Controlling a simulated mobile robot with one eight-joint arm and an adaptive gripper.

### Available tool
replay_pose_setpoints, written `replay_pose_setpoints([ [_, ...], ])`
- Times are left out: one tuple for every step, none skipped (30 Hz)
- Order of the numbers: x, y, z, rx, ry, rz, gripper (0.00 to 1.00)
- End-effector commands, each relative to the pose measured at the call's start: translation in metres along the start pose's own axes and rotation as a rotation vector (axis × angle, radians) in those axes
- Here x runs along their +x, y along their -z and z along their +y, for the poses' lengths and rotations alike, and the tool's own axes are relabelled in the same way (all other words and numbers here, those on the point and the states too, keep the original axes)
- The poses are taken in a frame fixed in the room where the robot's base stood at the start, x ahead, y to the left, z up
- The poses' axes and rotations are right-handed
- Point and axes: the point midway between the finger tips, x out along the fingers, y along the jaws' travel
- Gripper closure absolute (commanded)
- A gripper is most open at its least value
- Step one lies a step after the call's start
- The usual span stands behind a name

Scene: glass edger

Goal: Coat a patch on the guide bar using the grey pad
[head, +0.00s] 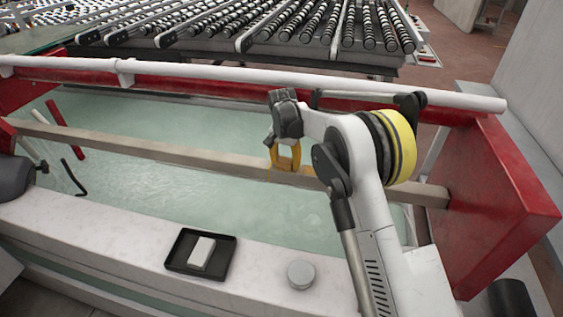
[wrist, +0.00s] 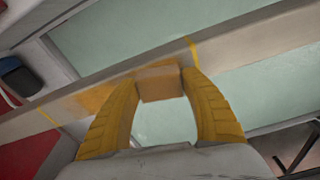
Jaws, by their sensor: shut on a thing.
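The guide bar (head: 150,149) is a long beige beam crossing above the pale green surface; it runs diagonally through the wrist view (wrist: 235,28). Two thin yellow lines cross it there. A glossy amber film (wrist: 92,99) covers part of the bar between the left line and my fingertips. My gripper (head: 286,165) is at the bar, with yellow fingers shut on a small block-like pad (wrist: 160,83). The pad looks orange-brown rather than grey and appears to be against the bar; exact contact is hidden. The pad cannot be made out in the head view.
A black tray (head: 173,264) with a pale block (head: 202,252) stands on the white front ledge. A grey round puck (head: 301,274) is right of it. A white rail (head: 220,74) runs behind the bar, and a red end frame (head: 505,205) stands at right.

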Motion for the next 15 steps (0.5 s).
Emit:
replay_pose_setpoints([
  [0.001, 0.001, 0.004, 0.002, -0.001, 0.0, 0.67],
  [0.0, 0.001, 0.005, 0.002, -0.002, 0.0, 0.67],
  [0.0, 0.002, 0.009, 0.003, -0.002, 0.0, 0.67],
  [0.0, 0.003, 0.011, 0.003, -0.002, 0.0, 0.67],
  [0.0, 0.003, 0.014, 0.004, -0.002, 0.0, 0.67],
  [0.0, 0.004, 0.018, 0.004, -0.002, 0.0, 0.67],
  [0.0, 0.004, 0.021, 0.004, -0.002, 0.0, 0.67],
  [0.0, 0.005, 0.024, 0.003, -0.001, 0.0, 0.67],
  [0.0, 0.005, 0.027, 0.002, -0.001, 0.0, 0.67],
  [-0.001, 0.006, 0.029, 0.002, -0.001, 0.0, 0.67],
  [-0.001, 0.006, 0.031, 0.002, -0.001, 0.0, 0.67],
  [-0.001, 0.006, 0.033, 0.002, -0.001, 0.0, 0.67],
  [-0.001, 0.006, 0.034, 0.002, -0.001, 0.0, 0.67],
  [-0.001, 0.007, 0.034, 0.002, -0.001, 0.0, 0.67],
  [-0.001, 0.007, 0.035, 0.002, -0.001, 0.0, 0.67],
])
